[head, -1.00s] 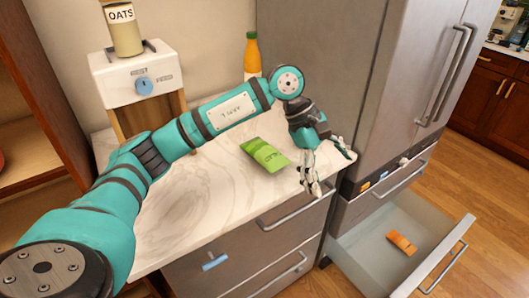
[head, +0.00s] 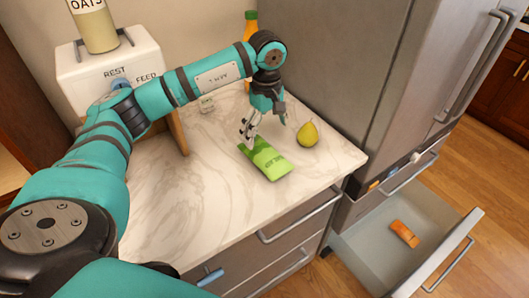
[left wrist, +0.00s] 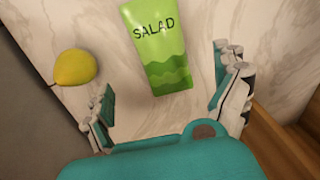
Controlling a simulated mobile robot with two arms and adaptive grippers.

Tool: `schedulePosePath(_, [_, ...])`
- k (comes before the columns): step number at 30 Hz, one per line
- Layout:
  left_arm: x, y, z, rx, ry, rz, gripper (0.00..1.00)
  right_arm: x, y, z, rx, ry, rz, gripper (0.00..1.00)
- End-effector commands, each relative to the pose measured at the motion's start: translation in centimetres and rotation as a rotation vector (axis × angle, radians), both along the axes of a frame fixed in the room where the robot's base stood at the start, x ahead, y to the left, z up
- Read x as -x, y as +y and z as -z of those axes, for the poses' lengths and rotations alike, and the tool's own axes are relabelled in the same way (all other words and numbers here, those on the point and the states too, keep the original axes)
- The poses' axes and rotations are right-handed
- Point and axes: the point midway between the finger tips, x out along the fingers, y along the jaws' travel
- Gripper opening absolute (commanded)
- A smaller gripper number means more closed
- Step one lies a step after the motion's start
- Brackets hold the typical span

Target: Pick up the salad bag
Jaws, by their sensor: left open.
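The green salad bag (head: 266,160) lies flat on the marble counter in the head view. In the left wrist view the salad bag (left wrist: 157,48) shows its SALAD label, ahead of and between the open fingers. My left gripper (head: 250,130) is open and empty, above the counter by the bag's far left end. Its two fingers also show in the left wrist view (left wrist: 168,105), spread apart with nothing between them. My right gripper is not in view.
A yellow-green pear (head: 308,134) stands on the counter right of the bag. A white dispenser (head: 108,62) with an oats jar (head: 93,25) and an orange bottle (head: 250,25) are at the back. An open fridge drawer (head: 372,262) holds an orange packet (head: 404,234).

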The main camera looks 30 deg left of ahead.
Motion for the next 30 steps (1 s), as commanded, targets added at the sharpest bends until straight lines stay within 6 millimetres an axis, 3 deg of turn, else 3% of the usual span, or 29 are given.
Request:
schedulePosePath(4, [0.1,0.0,2.2,0.0,0.002,0.0,0.98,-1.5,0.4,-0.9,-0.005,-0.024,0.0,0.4])
schedulePosePath(9, [0.0,0.0,3.3,0.001,0.0,0.0,0.98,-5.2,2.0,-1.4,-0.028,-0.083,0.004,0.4])
schedulePosePath(11, [0.2,0.0,3.7,0.001,0.003,-0.001,0.98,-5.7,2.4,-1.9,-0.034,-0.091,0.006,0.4])
schedulePosePath(16, [0.7,0.2,6.0,0.0,0.005,0.001,0.98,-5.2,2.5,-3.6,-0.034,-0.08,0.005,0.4])
schedulePosePath(21, [0.5,0.2,8.1,0.001,0.0,0.0,0.98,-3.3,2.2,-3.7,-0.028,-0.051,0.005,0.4])
schedulePosePath(29, [0.5,0.2,8.5,0.002,-0.002,0.0,0.98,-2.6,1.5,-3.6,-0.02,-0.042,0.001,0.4])
schedulePosePath(30, [0.5,0.2,8.4,0.002,-0.002,0.0,0.93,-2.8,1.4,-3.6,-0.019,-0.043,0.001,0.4])
